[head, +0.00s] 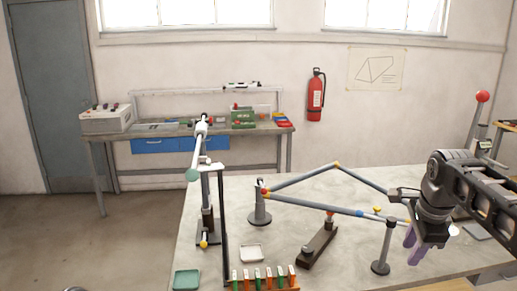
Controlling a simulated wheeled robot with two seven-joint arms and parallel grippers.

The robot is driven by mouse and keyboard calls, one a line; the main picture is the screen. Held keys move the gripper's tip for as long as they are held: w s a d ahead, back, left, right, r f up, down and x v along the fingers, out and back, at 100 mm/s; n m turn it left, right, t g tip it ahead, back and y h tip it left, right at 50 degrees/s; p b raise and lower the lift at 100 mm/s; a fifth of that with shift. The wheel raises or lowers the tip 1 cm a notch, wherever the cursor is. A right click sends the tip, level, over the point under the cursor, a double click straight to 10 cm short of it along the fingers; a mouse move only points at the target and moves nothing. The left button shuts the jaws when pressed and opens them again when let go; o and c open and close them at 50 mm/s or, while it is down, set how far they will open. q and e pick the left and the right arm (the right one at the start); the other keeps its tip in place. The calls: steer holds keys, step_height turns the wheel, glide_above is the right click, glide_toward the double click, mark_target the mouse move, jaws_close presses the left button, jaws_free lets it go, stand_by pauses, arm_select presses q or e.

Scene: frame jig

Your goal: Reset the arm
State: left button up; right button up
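My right gripper (412,247), dark with purple fingers, comes in from the right and points down over the right end of the frame. Its finger gap is not clear, and I see nothing held. The bar frame (302,177) has grey and blue bars with orange joints. It rests on a left post (260,212) and a right post (381,255); my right gripper hides its right corner. My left gripper is not in view.
The pale table (335,275) carries a dark clamp block (318,245), a white tray (251,253), a green tray (187,279) and a rack of coloured pieces (265,279). A red-knobbed lever (482,97) stands at right. A workbench (275,131) is behind.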

steer(key=w+a+f+n+t+y, duration=0.1)
steer(key=w+a+f+n+t, duration=0.15)
steer(key=a+f+n, duration=0.45)
steer(key=w+a+f+n+t+y, duration=0.15)
steer(key=w+a+f+n, duration=0.25)
steer(key=f, duration=0.5)
steer(key=s+a+f+n+g+y, duration=0.1)
steer(key=s+a+f+n, duration=0.15)
steer(key=f, duration=0.35)
steer(key=s+a+f+n, duration=0.1)
steer(key=a+f, duration=0.3)
steer(key=f, duration=0.1)
steer(key=s+a+f+n+g+y, duration=0.1)
steer(key=s+a+f, duration=0.3)
steer(key=s+f, duration=0.3)
steer(key=s+a+f+n+g, duration=0.1)
steer(key=s+a+f+n, duration=0.15)
steer(key=s+f, duration=0.4)
steer(key=s+a+f+g, duration=0.2)
steer(key=s+f, duration=0.1)
steer(key=s, duration=0.6)
steer(key=s+a+f+g, duration=0.1)
steer(key=s+a+f, duration=0.2)
steer(key=s, duration=0.5)
steer(key=shift+s+f+g, duration=0.35)
steer(key=shift+f+g, duration=0.05)
steer(key=shift+f, duration=0.3)
